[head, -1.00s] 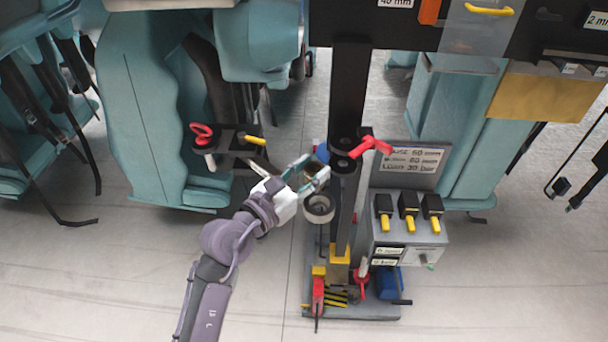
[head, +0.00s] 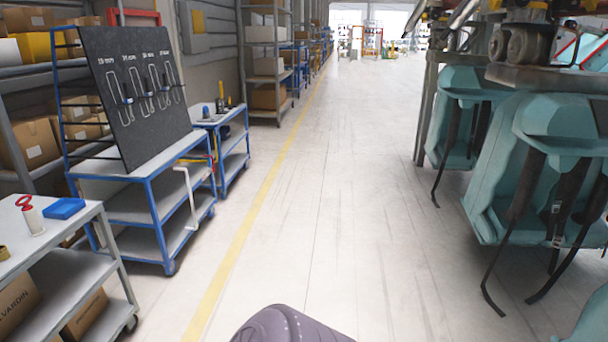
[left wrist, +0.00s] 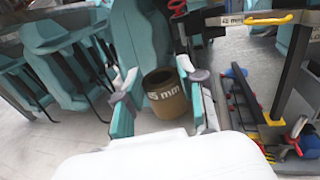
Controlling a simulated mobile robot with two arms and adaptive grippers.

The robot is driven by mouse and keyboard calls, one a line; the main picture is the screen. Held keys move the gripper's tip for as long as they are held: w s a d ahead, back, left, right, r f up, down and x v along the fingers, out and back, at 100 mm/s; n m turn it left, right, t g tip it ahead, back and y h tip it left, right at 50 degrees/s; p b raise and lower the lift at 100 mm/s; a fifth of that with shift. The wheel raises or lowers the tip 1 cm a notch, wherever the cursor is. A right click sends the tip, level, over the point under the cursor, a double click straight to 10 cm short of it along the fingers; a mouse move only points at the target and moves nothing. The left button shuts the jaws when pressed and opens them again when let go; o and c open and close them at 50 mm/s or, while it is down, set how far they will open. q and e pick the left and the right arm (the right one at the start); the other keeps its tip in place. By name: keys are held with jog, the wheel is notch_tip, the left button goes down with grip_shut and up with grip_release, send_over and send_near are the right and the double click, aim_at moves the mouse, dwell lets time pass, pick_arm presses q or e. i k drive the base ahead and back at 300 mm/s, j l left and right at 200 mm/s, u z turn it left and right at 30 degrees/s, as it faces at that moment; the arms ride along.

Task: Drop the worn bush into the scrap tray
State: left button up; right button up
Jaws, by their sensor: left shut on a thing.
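The worn bush (left wrist: 167,100) is a brown, hollow ring with a white label ending in "mm". It shows in the left wrist view between the two teal-sided fingers of my left gripper (left wrist: 160,88), which is shut on it and holds it up over the pale floor. In the head view the left gripper and the bush are out of frame; only a purple arm part of mine shows at the bottom edge. I cannot make out a scrap tray in either view. My right gripper is not in view.
In the head view a grey trolley (head: 50,238) at left carries a blue item (head: 64,208) and a red-handled pot (head: 32,216). A blue-framed rack (head: 130,180) stands behind it. Teal seats (head: 500,190) hang at right. The aisle (head: 320,200) between is clear.

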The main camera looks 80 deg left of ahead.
aim_at(61, 212)
jog(key=u, duration=2.45)
